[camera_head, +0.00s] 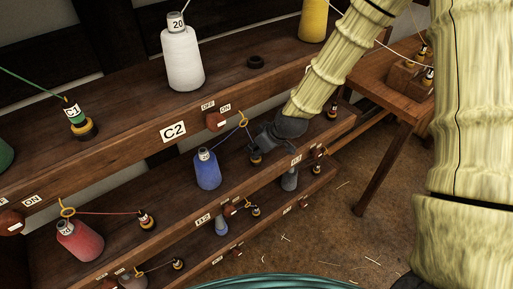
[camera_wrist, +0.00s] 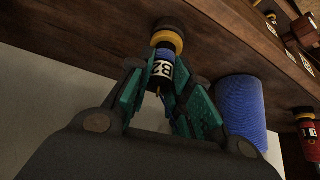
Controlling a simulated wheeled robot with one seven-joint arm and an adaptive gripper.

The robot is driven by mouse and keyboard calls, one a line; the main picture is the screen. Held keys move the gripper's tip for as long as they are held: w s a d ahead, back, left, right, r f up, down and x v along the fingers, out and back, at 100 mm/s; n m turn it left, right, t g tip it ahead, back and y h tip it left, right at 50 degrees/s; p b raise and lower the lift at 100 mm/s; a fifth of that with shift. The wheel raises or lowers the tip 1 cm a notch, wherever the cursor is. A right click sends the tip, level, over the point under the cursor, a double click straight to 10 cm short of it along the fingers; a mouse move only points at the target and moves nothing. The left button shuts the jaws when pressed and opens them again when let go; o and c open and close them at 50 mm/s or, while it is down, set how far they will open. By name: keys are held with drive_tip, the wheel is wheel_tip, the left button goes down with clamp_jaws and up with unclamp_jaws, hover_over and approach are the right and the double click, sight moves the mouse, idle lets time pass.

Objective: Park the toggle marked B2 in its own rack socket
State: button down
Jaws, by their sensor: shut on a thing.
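The toggle (camera_wrist: 161,69) has a white label reading B2 and a blue band. My gripper (camera_head: 262,145) is shut on it; the teal fingers (camera_wrist: 162,92) hold it from both sides in the wrist view. The toggle's far end is at a yellow-ringed black cup (camera_wrist: 166,38) against the wood of the shelf. In the head view this cup (camera_head: 256,158) shows just below my fingers, near the shelf edge. I cannot tell whether the toggle is fully in the cup or only touching it. My gripper mostly hides the toggle in the head view.
A blue spool (camera_head: 207,169) stands just left of my gripper, and shows at right in the wrist view (camera_wrist: 241,108). A yellow thread guide (camera_head: 243,119) and a red on/off switch (camera_head: 215,121) are close by. A white spool (camera_head: 182,56) stands on the upper shelf (camera_head: 120,95).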

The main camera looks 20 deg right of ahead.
drive_tip(key=shift+f, duration=0.15)
drive_tip(key=c, duration=1.6)
unclamp_jaws()
drive_tip(key=p+v, duration=0.7)
drive_tip(key=v, duration=0.4)
drive_tip(key=s+f+m+g+h+b, duration=0.2)
drive_tip(key=s+f+m+g, duration=0.3)
drive_tip(key=s+f, duration=2.3)
drive_tip(key=s+m+h, duration=0.1)
drive_tip(key=s, duration=0.2)
drive_tip(key=shift+m+g, duration=0.3)
drive_tip(key=shift+m, duration=0.1)
